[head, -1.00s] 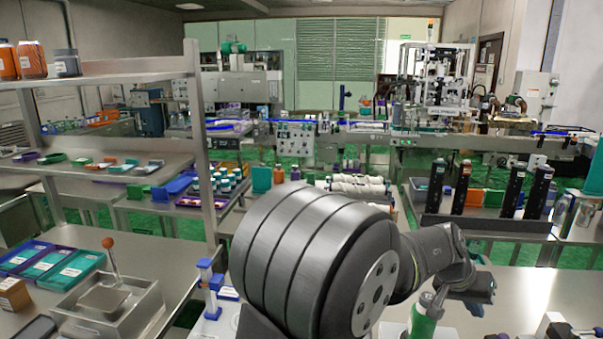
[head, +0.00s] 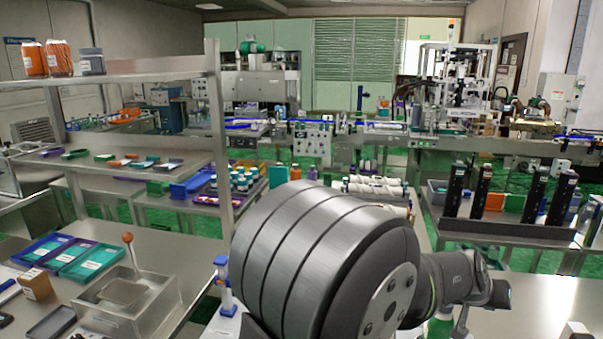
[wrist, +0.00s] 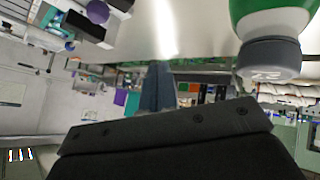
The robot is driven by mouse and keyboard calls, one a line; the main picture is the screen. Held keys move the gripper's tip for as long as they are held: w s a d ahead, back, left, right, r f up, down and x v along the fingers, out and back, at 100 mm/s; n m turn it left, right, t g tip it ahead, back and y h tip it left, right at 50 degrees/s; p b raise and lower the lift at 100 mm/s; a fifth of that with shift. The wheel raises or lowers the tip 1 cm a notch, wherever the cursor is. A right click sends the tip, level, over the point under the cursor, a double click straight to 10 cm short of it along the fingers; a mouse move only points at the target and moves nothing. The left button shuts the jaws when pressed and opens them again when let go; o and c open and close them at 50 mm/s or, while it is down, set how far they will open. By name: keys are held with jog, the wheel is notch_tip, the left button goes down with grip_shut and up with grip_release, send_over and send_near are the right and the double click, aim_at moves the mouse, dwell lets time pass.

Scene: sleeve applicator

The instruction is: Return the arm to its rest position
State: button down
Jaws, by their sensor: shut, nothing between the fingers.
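My arm fills the lower middle of the head view, its large grey joint in front. My wrist links reach right, low over the bench. My gripper (wrist: 157,88) shows in the wrist view as narrow blue-grey fingers together, with nothing between them. In the head view the fingers are small and partly cut off by the lower edge. A green and white bottle (wrist: 270,18) with a grey cap appears upside down at the upper right of the wrist view, apart from the fingers. In the head view only a green bit of it (head: 440,327) shows below my wrist.
The steel bench (head: 530,305) has clear room at right. A steel shelf post (head: 218,140) rises left of my arm. Dark upright columns (head: 480,190) stand behind at right.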

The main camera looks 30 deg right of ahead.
jog(key=shift+s+d+f+n+t+h, duration=0.15)
jog(key=shift+f+n+t+h, duration=0.1)
jog(key=shift+n+t+h, duration=0.65)
jog(key=shift+s+a+f+n+t+h, duration=0.1)
jog(key=shift+s+f+n+t+h, duration=0.15)
jog(key=shift+n+t+h, duration=0.65)
jog(key=shift+s+d+f+n+t+h, duration=0.1)
jog(key=shift+f+n+t+h, duration=0.35)
jog(key=shift+n+h, duration=0.75)
jog(key=shift+r, duration=0.15)
jog(key=c, duration=2.2)
grip_release()
